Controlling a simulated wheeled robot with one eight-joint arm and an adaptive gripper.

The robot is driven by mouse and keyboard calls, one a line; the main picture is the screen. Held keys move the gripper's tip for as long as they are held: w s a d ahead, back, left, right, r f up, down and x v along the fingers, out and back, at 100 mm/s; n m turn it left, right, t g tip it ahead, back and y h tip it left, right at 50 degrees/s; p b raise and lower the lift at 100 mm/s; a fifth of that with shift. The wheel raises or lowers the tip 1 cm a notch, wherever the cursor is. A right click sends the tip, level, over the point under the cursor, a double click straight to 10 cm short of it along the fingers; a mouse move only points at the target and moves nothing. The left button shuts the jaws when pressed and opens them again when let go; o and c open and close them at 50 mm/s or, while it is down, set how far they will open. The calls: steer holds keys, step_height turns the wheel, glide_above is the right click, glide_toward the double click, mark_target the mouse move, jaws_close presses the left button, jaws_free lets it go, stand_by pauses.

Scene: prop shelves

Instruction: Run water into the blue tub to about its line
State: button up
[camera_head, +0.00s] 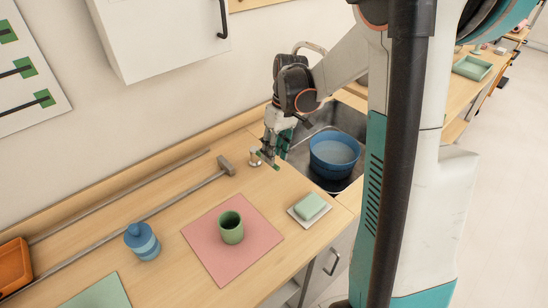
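The blue tub (317,165) stands upright in the dark sink (350,118), right of my gripper. A paler blue-grey surface shows inside it; I cannot tell for certain whether this is water, and no fill line is clear. My gripper (270,155) points down at the sink's left edge, beside a small metal knob (255,157) on the counter. I cannot tell whether the fingers touch the knob or how far they are apart. A pale curved pipe (310,46) shows behind my arm, perhaps the tap spout. No water stream is visible.
A green cup (231,228) stands on a pink mat (210,254). A green block (310,206) lies on a white dish (325,212). A blue jar (142,241), a long-handled hammer (190,190) and an orange tray (14,266) are farther left. A white cabinet (160,35) hangs above.

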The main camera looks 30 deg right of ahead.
step_height(320, 180, up, 9)
steer(key=d, duration=0.1)
steer(key=shift+w+d, duration=0.15)
steer(key=shift+d, duration=0.25)
steer(key=shift+a+r, duration=0.1)
steer(key=shift+r, duration=0.05)
